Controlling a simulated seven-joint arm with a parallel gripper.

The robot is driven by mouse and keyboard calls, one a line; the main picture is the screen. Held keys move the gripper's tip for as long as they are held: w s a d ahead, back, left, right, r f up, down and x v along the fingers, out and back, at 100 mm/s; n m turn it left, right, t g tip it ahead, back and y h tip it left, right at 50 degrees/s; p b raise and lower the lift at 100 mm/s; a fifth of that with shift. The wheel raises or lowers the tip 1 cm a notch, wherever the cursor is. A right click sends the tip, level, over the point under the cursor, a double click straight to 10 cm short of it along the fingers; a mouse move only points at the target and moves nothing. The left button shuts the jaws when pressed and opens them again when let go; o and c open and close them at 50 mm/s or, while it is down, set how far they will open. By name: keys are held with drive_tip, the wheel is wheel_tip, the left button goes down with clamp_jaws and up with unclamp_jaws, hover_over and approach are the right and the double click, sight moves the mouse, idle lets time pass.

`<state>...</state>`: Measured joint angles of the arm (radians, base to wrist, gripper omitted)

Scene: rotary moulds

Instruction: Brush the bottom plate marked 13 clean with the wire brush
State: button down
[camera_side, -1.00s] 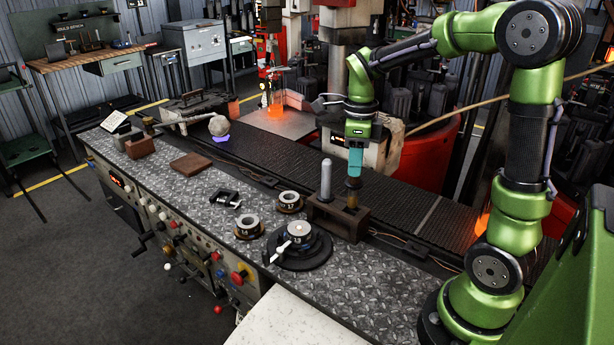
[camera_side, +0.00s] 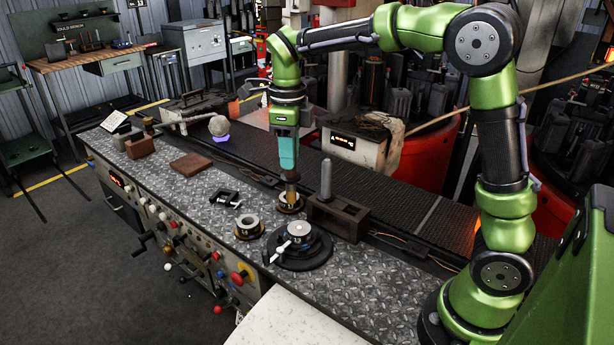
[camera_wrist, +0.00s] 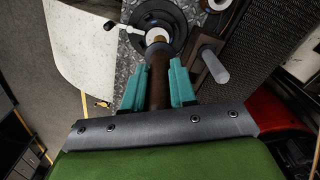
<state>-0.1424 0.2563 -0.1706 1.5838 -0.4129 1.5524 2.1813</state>
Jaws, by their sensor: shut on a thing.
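The bottom plate marked 13 (camera_side: 299,229) is a pale metal disc on a black round turntable with a white-handled lever, near the front of the bench. In the wrist view the black turntable (camera_wrist: 176,45) shows past the brush end, which hides much of the plate. My gripper (camera_side: 288,170) is shut on the upright brown wire brush (camera_side: 292,187); the wrist view shows the brush handle (camera_wrist: 157,85) between the teal fingers. In the side view the brush overlaps the ring plate behind plate 13. The brush appears apart from plate 13; its exact height is unclear.
A brown block (camera_side: 323,216) with an upright grey cylinder (camera_side: 326,180) stands right of the brush. Plate 14 (camera_side: 248,221) lies left of the turntable, a black clamp (camera_side: 224,197) farther left. The dark conveyor (camera_side: 395,205) runs behind.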

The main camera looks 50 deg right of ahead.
sight(290, 179)
drive_tip(key=shift+f, duration=2.7)
drive_tip(key=shift+s+f, duration=0.45)
drive_tip(key=shift+f, duration=0.25)
drive_tip(key=shift+w, duration=0.3)
drive_tip(key=shift+w+r, duration=0.1)
drive_tip(key=shift+w, duration=0.1)
drive_tip(key=shift+r, duration=4.05)
